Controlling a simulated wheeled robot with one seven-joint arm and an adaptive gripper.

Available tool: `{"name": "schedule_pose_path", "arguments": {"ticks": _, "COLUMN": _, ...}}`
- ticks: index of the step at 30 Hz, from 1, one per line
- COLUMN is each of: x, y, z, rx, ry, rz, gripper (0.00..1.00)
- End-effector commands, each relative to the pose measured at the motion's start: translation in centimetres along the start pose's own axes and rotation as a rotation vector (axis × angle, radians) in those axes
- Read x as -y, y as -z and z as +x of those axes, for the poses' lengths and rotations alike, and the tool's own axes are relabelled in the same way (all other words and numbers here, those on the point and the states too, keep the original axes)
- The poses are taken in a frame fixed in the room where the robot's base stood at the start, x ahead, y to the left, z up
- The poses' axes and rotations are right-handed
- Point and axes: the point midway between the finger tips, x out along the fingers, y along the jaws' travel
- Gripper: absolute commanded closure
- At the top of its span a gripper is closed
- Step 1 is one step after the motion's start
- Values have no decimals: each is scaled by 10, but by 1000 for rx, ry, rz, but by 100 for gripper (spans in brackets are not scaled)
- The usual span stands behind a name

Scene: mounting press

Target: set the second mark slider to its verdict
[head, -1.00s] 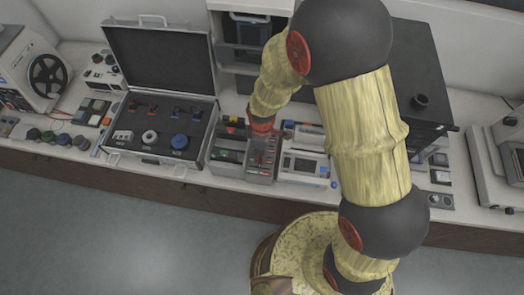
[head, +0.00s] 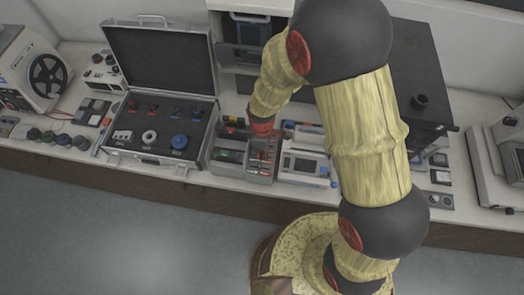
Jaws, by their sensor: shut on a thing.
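My gripper (head: 262,140) is over the back right part of a grey divided tray (head: 245,178) on the bench, under the red cuff of my wrist. Its fingers look dark and small in the head view. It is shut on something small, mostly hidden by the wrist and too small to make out. The tray's compartments show green and red pieces. I cannot pick out the second mark slider or its marks at this size.
An open case (head: 112,157) with red and blue parts stands to the left. A white device with a screen (head: 303,166) stands close on the right. A dark cabinet (head: 245,55) is behind. Floor in front is clear.

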Motion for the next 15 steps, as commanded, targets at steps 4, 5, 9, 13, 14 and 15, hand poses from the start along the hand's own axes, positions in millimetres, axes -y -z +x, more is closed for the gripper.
{"name": "schedule_pose_path", "arguments": {"ticks": 4, "x": 0, "y": 0, "z": 0, "rx": 0, "ry": -1, "rz": 0, "gripper": 100}}
{"name": "schedule_pose_path", "arguments": {"ticks": 5, "x": 0, "y": 0, "z": 0, "rx": 0, "ry": -1, "rz": 0, "gripper": 100}}
{"name": "schedule_pose_path", "arguments": {"ticks": 9, "x": 0, "y": 0, "z": 0, "rx": -1, "ry": -1, "rz": 0, "gripper": 100}}
{"name": "schedule_pose_path", "arguments": {"ticks": 13, "x": -1, "y": -5, "z": 0, "rx": 0, "ry": -1, "rz": 1, "gripper": 100}}
{"name": "schedule_pose_path", "arguments": {"ticks": 14, "x": -1, "y": -8, "z": 0, "rx": 0, "ry": -1, "rz": 3, "gripper": 100}}
{"name": "schedule_pose_path", "arguments": {"ticks": 15, "x": -1, "y": -13, "z": 0, "rx": 0, "ry": -1, "rz": 4, "gripper": 100}}
